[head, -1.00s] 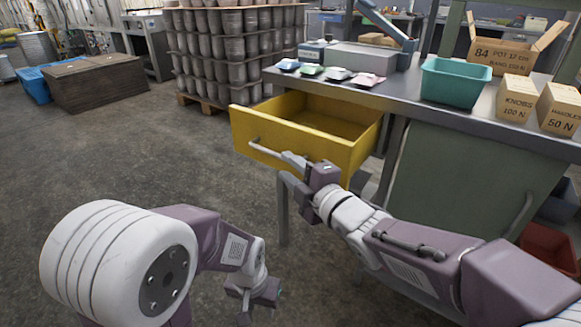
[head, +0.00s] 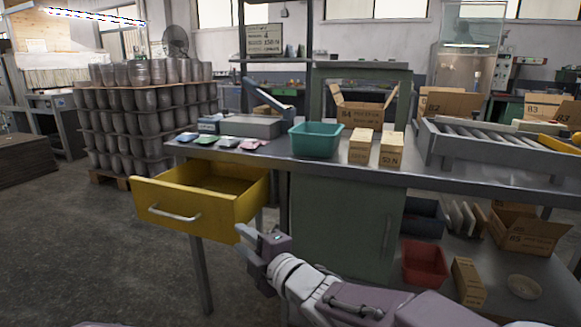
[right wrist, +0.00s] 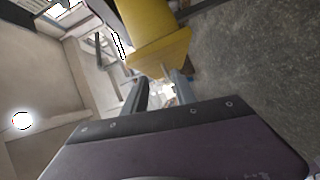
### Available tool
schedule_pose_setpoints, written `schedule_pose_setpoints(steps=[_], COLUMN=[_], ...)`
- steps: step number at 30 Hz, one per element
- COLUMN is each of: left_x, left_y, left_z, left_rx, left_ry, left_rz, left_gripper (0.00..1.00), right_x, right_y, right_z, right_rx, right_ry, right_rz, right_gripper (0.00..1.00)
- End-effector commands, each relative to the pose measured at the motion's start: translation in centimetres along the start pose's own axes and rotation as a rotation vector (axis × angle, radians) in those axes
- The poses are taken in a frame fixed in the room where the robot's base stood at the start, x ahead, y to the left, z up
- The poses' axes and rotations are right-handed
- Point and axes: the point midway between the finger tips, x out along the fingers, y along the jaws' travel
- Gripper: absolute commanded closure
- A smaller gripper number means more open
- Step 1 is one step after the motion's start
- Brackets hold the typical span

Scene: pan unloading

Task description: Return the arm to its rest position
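My right gripper (head: 243,243) is in front of the bench, just right of the yellow drawer (head: 188,211). Its two fingers are apart with nothing between them. In the right wrist view the spread fingers (right wrist: 161,94) also show, with the yellow drawer (right wrist: 160,50) beyond them. The drawer is pulled out and looks empty inside. Its pale bar handle (head: 174,214) is clear of the gripper. My left gripper is outside the head view.
The metal bench (head: 300,165) holds a teal bin (head: 316,141), small cartons (head: 391,150) and several packets (head: 205,140). A red bin (head: 424,263) sits on the low shelf. Stacked pots (head: 135,110) stand at the back left. The floor left of the drawer is clear.

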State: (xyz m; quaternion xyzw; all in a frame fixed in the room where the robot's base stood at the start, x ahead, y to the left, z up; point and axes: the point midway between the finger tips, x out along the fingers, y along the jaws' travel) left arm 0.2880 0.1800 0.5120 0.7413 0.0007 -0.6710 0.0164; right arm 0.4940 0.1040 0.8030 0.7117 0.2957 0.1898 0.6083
Motion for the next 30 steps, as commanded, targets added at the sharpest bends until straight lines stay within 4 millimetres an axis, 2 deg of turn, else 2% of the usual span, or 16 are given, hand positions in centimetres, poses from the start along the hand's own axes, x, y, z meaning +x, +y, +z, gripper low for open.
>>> schedule_pose_setpoints(steps=[2, 4, 8, 11, 14, 16, 18, 20, 21, 25, 27, 29, 30], left_x=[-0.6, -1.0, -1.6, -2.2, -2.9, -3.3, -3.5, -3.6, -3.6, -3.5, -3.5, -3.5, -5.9], left_y=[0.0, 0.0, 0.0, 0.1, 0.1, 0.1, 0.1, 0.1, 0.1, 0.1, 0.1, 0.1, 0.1], left_z=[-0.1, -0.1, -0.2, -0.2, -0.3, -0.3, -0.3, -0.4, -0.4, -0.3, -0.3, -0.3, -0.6], left_rx=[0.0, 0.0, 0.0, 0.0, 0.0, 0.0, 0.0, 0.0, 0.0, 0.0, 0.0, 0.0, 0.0], left_ry=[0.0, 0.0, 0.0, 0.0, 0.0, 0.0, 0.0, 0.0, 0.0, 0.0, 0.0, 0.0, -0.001], left_rz=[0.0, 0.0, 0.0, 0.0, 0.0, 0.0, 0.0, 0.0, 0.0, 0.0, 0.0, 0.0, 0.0], left_gripper=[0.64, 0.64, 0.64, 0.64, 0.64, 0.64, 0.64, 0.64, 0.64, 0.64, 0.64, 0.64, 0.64], right_x=[-0.7, -1.5, -3.7, -6.4, -10.7, -14.7, -18.7, -21.7, -23.4, -28.1, -30.4, -31.8, -31.8], right_y=[0.6, 0.3, -1.4, -3.7, -7.7, -11.4, -15.2, -18.0, -19.7, -24.2, -25.9, -26.5, -24.1], right_z=[2.4, 4.8, 9.8, 13.8, 17.9, 19.9, 20.5, 20.0, 19.4, 16.1, 14.0, 12.7, 12.3], right_rx=[0.014, 0.034, 0.12, 0.247, 0.458, 0.658, 0.862, 1.023, 1.122, 1.405, 1.551, 1.67, 1.683], right_ry=[-0.053, -0.111, -0.248, -0.384, -0.572, -0.73, -0.885, -1.005, -1.08, -1.31, -1.45, -1.572, -1.576], right_rz=[0.0, -0.015, -0.074, -0.139, -0.227, -0.294, -0.352, -0.392, -0.417, -0.486, -0.506, -0.484, -0.464], right_gripper=[0.67, 0.67, 0.67, 0.67, 0.67, 0.67, 0.67, 0.67, 0.67, 0.67, 0.67, 0.67, 0.67])
